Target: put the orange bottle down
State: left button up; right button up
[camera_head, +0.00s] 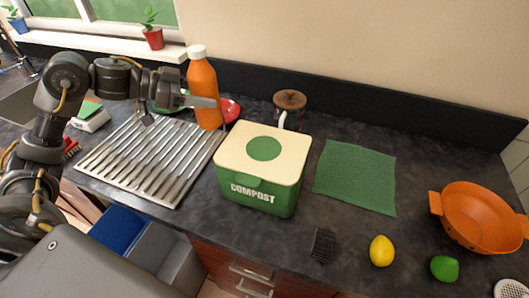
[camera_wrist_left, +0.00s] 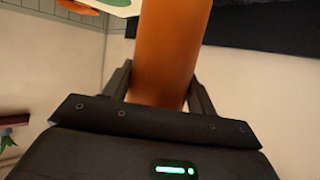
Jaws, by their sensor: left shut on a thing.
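The orange bottle (camera_head: 203,88) has a white cap and stands upright in the head view, at the back right corner of the ridged metal drainer. My left gripper (camera_head: 205,102) is shut around its body, reaching in from the left. In the left wrist view the bottle (camera_wrist_left: 170,50) fills the space between the two fingers (camera_wrist_left: 160,95). I cannot tell whether the bottle's base touches the surface below. My right gripper is not in view.
The metal drainer (camera_head: 150,158) lies below my left arm. A green cloth (camera_head: 356,177), lemon (camera_head: 381,250), lime (camera_head: 445,268) and orange colander (camera_head: 482,218) are farther right.

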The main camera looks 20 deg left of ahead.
pick_arm(q)
jog(key=shift+s+d+f, duration=0.1)
jog(key=shift+f, duration=0.15)
jog(key=shift+f+p, duration=1.15)
jog(key=shift+f, duration=7.55)
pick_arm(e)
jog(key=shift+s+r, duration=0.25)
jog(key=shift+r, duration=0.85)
pick_arm(q)
jog(key=shift+f, duration=0.1)
jog(key=o, duration=0.7)
